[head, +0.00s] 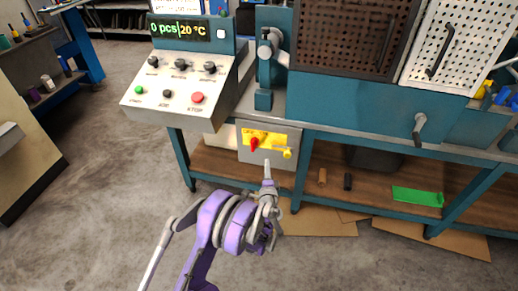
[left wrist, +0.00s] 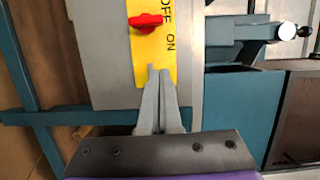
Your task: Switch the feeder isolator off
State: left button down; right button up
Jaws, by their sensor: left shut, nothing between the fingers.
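The feeder isolator is a grey box (head: 280,133) under the left end of the bench, with a yellow plate and a red rotary handle (head: 254,143). In the left wrist view the red handle (left wrist: 146,21) lies crosswise on the yellow plate (left wrist: 150,48), beside the printed words OFF and ON. I cannot tell its setting for sure. My left gripper (head: 268,168) is just below and in front of the box. Its fingers (left wrist: 158,75) are shut and empty, over the plate's edge in the wrist view and apart from the handle. My right gripper is out of view.
A control console (head: 183,92) with buttons and a display stands above left. A lower shelf (head: 335,196) holds a green piece (head: 417,196) and small cylinders. Floor at left is clear.

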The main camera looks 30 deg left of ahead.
aim_at(253, 145)
pick_arm(q)
jog(key=shift+w+d+f, duration=0.1)
jog(key=shift+w+f, duration=0.05)
jog(key=shift+f, duration=0.3)
jog(key=w+a+b, duration=0.2)
jog(key=w+a, duration=0.6)
jog(key=shift+a, duration=0.25)
jog(key=shift+r, duration=0.1)
dwell(0.3)
jog(key=shift+r, duration=0.1)
